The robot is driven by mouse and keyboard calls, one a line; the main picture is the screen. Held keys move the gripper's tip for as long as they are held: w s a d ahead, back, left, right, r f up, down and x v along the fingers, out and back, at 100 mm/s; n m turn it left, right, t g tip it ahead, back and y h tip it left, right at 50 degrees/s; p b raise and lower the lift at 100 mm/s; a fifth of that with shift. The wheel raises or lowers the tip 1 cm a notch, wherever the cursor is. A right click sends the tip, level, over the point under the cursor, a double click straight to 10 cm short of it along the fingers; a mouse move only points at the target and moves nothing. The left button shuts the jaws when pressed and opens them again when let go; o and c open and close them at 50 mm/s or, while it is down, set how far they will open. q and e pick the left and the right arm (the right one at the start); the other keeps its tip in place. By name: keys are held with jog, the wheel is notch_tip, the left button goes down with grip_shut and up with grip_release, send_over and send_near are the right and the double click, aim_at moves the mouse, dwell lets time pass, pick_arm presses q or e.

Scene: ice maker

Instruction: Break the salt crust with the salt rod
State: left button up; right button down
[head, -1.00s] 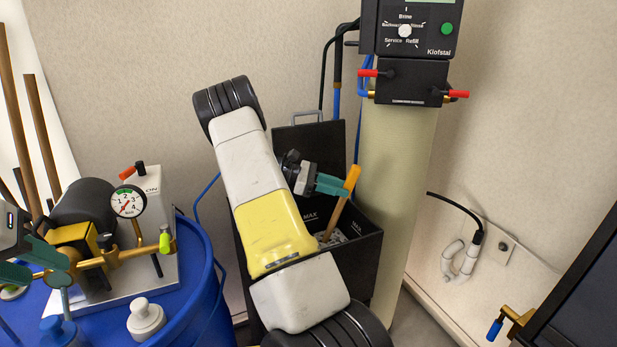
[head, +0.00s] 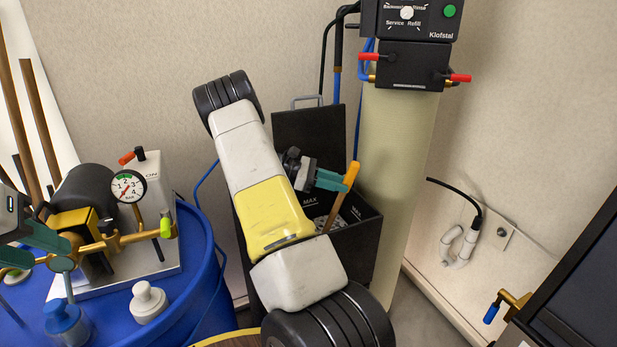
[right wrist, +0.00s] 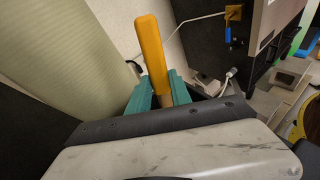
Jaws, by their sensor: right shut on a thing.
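The salt rod has an orange handle (head: 350,176) and a brown shaft (head: 333,215). My right gripper (head: 333,181) is shut on it just below the handle. In the right wrist view, the orange handle (right wrist: 151,55) rises between the teal fingers of the right gripper (right wrist: 153,95). The rod leans and its lower end goes into the open black salt bin (head: 366,240). A little grey-white salt (head: 340,223) shows inside; my right arm hides most of the bin's inside and the rod's tip. My left gripper (head: 35,248) is open at the far left, by brass pipework.
A beige cylinder (head: 398,170) with a black control head stands close behind the bin. A blue drum (head: 195,290) with gauge and pump fittings is at the left. A dark panel (head: 590,290) stands at the right. Grey floor shows between bin and panel.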

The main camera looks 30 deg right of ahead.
jog(key=shift+f, duration=0.2)
jog(key=shift+f, duration=2.75)
dwell(1.5)
notch_tip(320, 180, up, 10)
dwell(0.8)
notch_tip(320, 180, up, 10)
send_over(338, 199)
jog(key=shift+a, duration=0.1)
dwell(0.9)
jog(key=shift+r, duration=0.15)
